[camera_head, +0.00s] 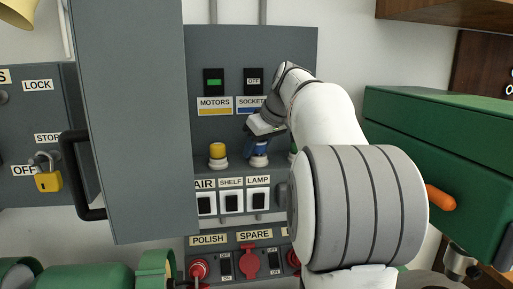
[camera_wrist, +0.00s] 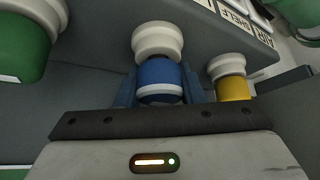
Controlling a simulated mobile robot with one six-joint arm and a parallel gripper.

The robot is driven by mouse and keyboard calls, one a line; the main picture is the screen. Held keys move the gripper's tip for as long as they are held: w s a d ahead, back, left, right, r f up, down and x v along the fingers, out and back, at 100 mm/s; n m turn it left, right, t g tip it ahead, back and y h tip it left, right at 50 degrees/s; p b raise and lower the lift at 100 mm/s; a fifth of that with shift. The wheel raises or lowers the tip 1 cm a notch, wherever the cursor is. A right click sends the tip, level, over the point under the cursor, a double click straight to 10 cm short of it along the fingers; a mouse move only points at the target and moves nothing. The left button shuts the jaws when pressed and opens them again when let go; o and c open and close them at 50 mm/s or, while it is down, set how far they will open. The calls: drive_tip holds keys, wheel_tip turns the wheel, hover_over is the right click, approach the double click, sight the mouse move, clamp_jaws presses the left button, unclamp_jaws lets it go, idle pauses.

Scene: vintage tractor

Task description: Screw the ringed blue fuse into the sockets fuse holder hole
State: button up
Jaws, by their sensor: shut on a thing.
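The blue fuse (camera_head: 258,147) is in my gripper, below the SOCKETS label (camera_head: 251,102). In the wrist view the fuse (camera_wrist: 161,74) has a pale ring around it and stands between the two blue fingers of my gripper (camera_wrist: 158,88). A white round holder (camera_wrist: 157,40) is in line with the fuse's far end and appears to touch it. How deep the fuse sits in the hole is hidden. In the head view my gripper (camera_head: 262,134) comes in from the upper right and partly covers the fuse.
A yellow fuse (camera_head: 217,150) sits in its white holder just left, under MOTORS. A green fuse (camera_wrist: 22,45) is close on the other side. AIR, SHELF and LAMP switches (camera_head: 232,200) lie below. The open grey cabinet door (camera_head: 135,110) stands at left, a green box (camera_head: 435,160) at right.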

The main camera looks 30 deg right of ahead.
drive_tip(key=shift+m+h, duration=0.5)
drive_tip(key=shift+m, duration=0.3)
drive_tip(key=shift+d+m+h, duration=0.15)
drive_tip(key=shift+m+h, duration=0.25)
drive_tip(key=shift+m, duration=0.4)
drive_tip(key=shift+f+m+h, duration=0.1)
drive_tip(key=shift+m+h, duration=0.5)
drive_tip(key=shift+m, duration=0.3)
drive_tip(key=shift+m+h, duration=0.3)
drive_tip(key=shift+m, duration=0.2)
drive_tip(key=shift+d+m, duration=0.15)
drive_tip(key=shift+m, duration=0.25)
